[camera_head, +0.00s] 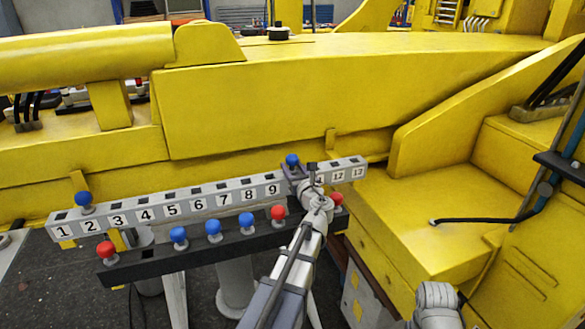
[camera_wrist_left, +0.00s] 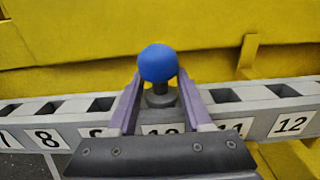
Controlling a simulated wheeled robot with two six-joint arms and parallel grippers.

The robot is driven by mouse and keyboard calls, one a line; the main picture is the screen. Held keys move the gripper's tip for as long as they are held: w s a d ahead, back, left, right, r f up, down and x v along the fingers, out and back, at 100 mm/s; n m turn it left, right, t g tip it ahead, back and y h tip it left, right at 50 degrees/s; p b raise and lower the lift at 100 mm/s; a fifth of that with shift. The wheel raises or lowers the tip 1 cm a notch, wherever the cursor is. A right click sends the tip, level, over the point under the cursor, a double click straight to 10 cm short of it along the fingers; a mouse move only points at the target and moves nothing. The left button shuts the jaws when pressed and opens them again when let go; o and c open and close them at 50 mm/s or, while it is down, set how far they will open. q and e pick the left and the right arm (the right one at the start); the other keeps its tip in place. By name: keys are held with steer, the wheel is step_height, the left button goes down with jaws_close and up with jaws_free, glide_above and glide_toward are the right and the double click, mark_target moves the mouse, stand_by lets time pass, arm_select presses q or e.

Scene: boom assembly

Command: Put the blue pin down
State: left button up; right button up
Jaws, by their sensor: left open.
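A blue pin (camera_wrist_left: 158,63) with a round head and dark stem stands upright at the numbered rail (camera_wrist_left: 68,130), about slot 10, between the fingers of my left gripper (camera_wrist_left: 160,82). The fingers are open on either side of it; its lower end is hidden by the gripper. In the head view the blue head (camera_head: 292,160) shows just above my left gripper (camera_head: 299,173). The numbered rail (camera_head: 150,205) runs along the yellow boom, and my arm covers its labels near 10 and 11. My right gripper is not in view.
A dark lower rack (camera_head: 150,262) in front holds red pins (camera_head: 106,249) and blue pins (camera_head: 213,229). The yellow boom (camera_head: 280,100) rises close behind the rail. Yellow structure (camera_head: 430,210) stands to the right.

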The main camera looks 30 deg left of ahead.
arm_select(q)
steer(key=v, duration=1.2)
steer(key=shift+r, duration=0.2)
